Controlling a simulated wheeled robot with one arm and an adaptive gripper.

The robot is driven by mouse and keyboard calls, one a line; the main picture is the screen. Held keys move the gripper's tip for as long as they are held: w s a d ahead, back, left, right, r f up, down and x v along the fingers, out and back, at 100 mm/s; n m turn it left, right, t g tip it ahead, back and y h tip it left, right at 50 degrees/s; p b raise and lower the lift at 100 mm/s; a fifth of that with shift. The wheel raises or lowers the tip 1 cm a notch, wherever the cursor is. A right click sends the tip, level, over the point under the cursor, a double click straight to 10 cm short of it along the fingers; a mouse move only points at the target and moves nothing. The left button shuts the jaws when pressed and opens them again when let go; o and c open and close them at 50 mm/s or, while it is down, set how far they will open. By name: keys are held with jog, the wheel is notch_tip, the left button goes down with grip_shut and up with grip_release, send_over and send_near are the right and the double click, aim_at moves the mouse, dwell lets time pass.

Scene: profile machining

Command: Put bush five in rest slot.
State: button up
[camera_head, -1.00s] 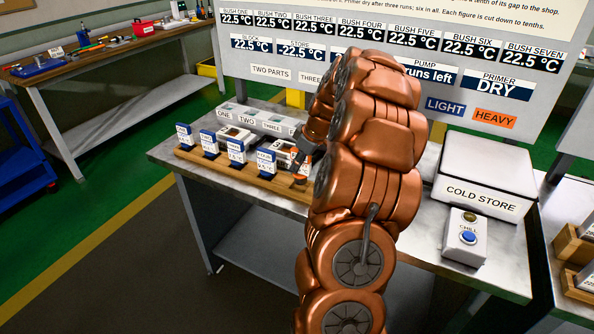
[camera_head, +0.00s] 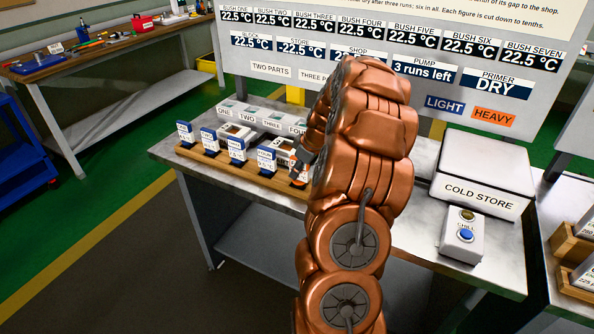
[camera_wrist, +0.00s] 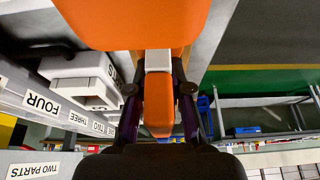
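My gripper (camera_wrist: 159,92) has its two dark fingers on either side of an orange and white piece (camera_wrist: 158,104) in the wrist view. I cannot tell whether they press on it. A large orange body (camera_wrist: 130,20) fills the top of that view. In the head view my gripper (camera_head: 308,162) is at the right of the wooden rack (camera_head: 215,163), beside small orange parts (camera_head: 299,175). My arm hides the rack's right end. I cannot read bush five's name on any part or pick out the rest slot. A white block (camera_wrist: 95,76) stands close to the left in the wrist view.
Blue and white cards (camera_head: 236,149) stand along the rack's front. Labels ONE to FOUR run behind on a pale strip (camera_head: 262,116). The cold store (camera_head: 484,172) and a chill button box (camera_head: 462,237) are at the right. Bare bench lies between my arm and them.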

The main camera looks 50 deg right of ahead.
jog(key=o, duration=0.4)
jog(key=b+v, duration=0.3)
jog(key=v, duration=0.9)
jog(key=shift+r, duration=0.2)
jog(key=s+a+r+g, duration=0.1)
jog(key=s+a+g, duration=0.1)
jog(key=a, duration=1.2)
jog(key=s+a+g, duration=0.1)
jog(key=s+a, duration=0.1)
jog(key=a, duration=1.1)
jog(key=s+a+f+m+g, duration=0.1)
jog(key=s+a, duration=0.3)
jog(key=s, duration=0.3)
jog(key=s+a+f+m+g+h, duration=0.1)
jog(key=s+a+f, duration=0.1)
jog(key=s+a, duration=0.2)
jog(key=s+a+f+m+g, duration=0.1)
jog(key=s+a, duration=0.3)
jog(key=s, duration=0.6)
jog(key=shift+s+f, duration=0.35)
jog(key=shift+f, duration=0.3)
